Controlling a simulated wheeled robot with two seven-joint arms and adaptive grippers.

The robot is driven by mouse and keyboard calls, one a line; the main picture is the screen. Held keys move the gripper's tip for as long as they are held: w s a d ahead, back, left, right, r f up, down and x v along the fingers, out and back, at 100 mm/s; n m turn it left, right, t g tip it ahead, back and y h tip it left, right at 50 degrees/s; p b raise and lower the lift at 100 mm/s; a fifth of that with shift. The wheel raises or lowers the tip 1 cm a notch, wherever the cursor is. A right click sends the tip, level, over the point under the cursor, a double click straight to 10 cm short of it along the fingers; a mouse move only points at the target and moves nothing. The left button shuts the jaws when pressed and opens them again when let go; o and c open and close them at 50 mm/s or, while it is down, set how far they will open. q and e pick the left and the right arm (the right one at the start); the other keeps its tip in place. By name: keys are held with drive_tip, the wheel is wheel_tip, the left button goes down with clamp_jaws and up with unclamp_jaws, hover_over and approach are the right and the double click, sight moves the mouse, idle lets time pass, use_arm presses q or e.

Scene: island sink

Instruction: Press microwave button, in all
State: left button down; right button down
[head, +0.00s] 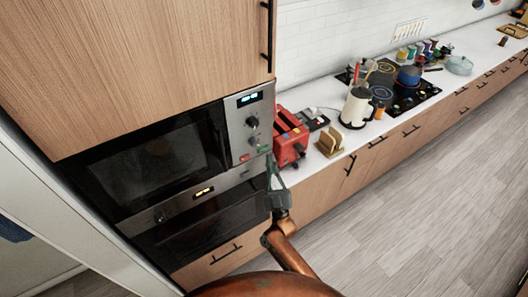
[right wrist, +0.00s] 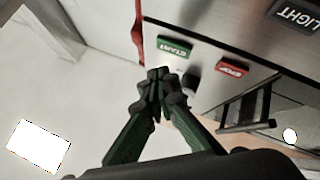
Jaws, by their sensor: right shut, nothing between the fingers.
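The built-in microwave (head: 150,165) has a dark glass door and a steel control panel with a lit display, knobs and buttons on its right side. In the right wrist view, the green START button (right wrist: 175,47) and the red STOP button (right wrist: 231,69) sit side by side on the panel. My right gripper (head: 270,162) is at the panel's lower right corner. Its fingertips (right wrist: 158,76) are closed together and empty, just below the START button in the wrist picture. I cannot tell whether they touch the panel. My left gripper is not in view.
A lower oven (head: 205,220) sits under the microwave. A red toaster (head: 288,138) stands on the counter close to my right gripper. A cream kettle (head: 356,106), a wooden holder (head: 330,142) and a stove with a blue pot (head: 409,75) are further right. The floor is clear.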

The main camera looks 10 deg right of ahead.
sight(263, 149)
drive_tip(key=shift+w+a, duration=0.25)
drive_tip(key=shift+w, duration=0.4)
drive_tip(key=shift+w, duration=0.15)
idle(0.9)
drive_tip(key=shift+w+a, duration=0.15)
drive_tip(key=shift+w, duration=0.1)
